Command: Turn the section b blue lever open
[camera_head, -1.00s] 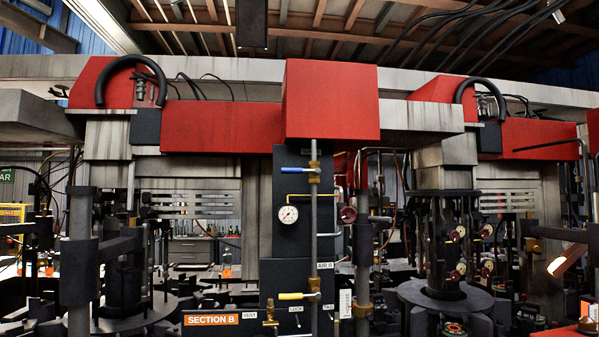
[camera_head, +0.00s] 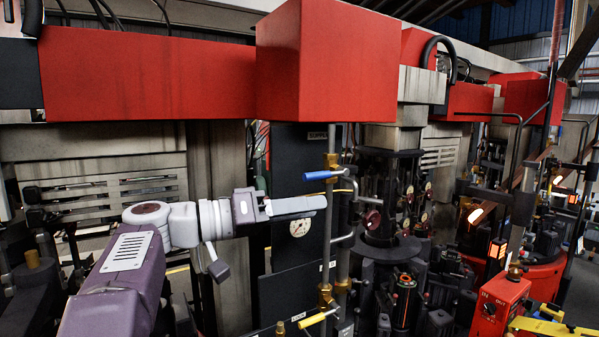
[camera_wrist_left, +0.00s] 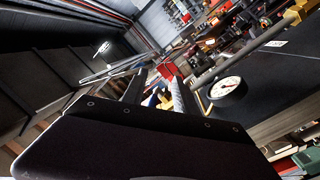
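The blue lever (camera_head: 322,175) sits near the top of a vertical grey pipe (camera_head: 328,215), on a brass valve (camera_head: 331,161). Its handle points left, roughly level, across the pipe. My left gripper (camera_head: 322,203) reaches in from the left, its fingers just below the lever handle in the head view. In the left wrist view its two fingers (camera_wrist_left: 156,92) stand apart, with a small blue patch between them that may be the lever. Whether they touch it I cannot tell. My right gripper is in neither view now.
A dark panel with a round gauge (camera_head: 299,228) stands behind the pipe. A yellow lever (camera_head: 318,319) is lower on the same pipe. A large red box (camera_head: 325,60) overhangs above. A red control box (camera_head: 501,304) stands at lower right.

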